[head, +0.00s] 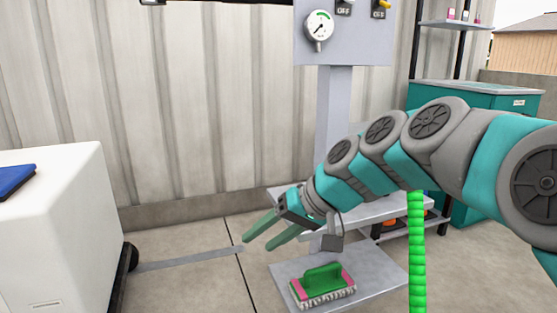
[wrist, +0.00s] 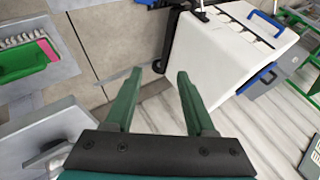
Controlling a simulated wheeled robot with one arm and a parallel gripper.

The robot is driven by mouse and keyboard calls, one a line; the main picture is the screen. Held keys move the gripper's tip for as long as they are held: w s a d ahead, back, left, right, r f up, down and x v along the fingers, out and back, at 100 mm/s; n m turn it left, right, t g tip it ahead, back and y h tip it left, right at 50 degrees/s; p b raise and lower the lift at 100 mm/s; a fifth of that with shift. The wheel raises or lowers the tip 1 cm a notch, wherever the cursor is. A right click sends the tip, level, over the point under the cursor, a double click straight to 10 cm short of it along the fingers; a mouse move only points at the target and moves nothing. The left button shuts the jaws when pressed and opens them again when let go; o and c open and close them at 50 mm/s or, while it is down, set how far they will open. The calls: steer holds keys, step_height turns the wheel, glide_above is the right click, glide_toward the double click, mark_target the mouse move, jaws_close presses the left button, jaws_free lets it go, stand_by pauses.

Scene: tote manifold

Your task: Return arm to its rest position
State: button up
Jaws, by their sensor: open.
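My gripper (head: 258,235) is open and empty in the head view, at the end of my teal and grey arm, which reaches in from the right. Its two green fingers point left and down. In the wrist view my gripper (wrist: 155,95) shows its two green fingers well apart with nothing between them. A green-handled brush (head: 322,284) with pink ends and pale bristles lies on a low grey plate (head: 378,272), below and to the right of the fingers. Part of the brush (wrist: 28,55) also shows at the left of the wrist view.
A white tote (head: 60,225) with a blue handle stands at the left. A grey panel (head: 350,50) with a gauge and switches stands behind my arm. A green segmented hose (head: 416,250) hangs at the right. A teal cabinet (head: 470,100) is behind. The floor left of my gripper is clear.

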steer(key=s+d+f+m+g+h, duration=0.1)
steer(key=s+d+f+g+h, duration=0.15)
steer(key=s+d+f, duration=0.5)
steer(key=s+d+f+m+g+h, duration=0.1)
steer(key=s+d+f+h, duration=0.3)
steer(key=s, duration=0.6)
steer(key=s+d+f+m+g+h, duration=0.1)
steer(key=s+d+f+h, duration=0.1)
steer(key=s+d+f, duration=0.6)
step_height(320, 180, up, 16)
steer(key=s+a+p, duration=0.1)
steer(key=a+p, duration=0.1)
steer(key=p, duration=1.2)
steer(key=shift+f+p, duration=0.25)
steer(key=shift+p, duration=0.05)
steer(key=shift+s+a, duration=0.1)
